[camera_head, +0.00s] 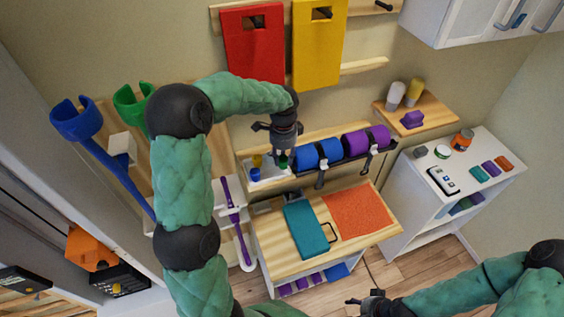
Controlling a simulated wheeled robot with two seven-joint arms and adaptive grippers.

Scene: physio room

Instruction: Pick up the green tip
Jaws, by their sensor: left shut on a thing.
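My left gripper (284,153) points down over the white tray (278,178) on the wooden wall shelf. It is shut on the green tip (284,162), of which only a small part shows between the fingers. A blue tip (255,174) and a yellow tip (257,160) stand in the tray to the left of the gripper. I cannot tell whether the green tip still touches the tray. My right gripper (372,303) is at the bottom edge, far from the tray, and its fingers are too unclear to read.
Blue rollers (306,157) and purple rollers (355,144) lie on a rack just right of the tray. Red (253,60) and yellow (318,60) boards hang above. A wooden cart (275,262) with a teal clipboard (306,228) and an orange mat (357,210) stands below.

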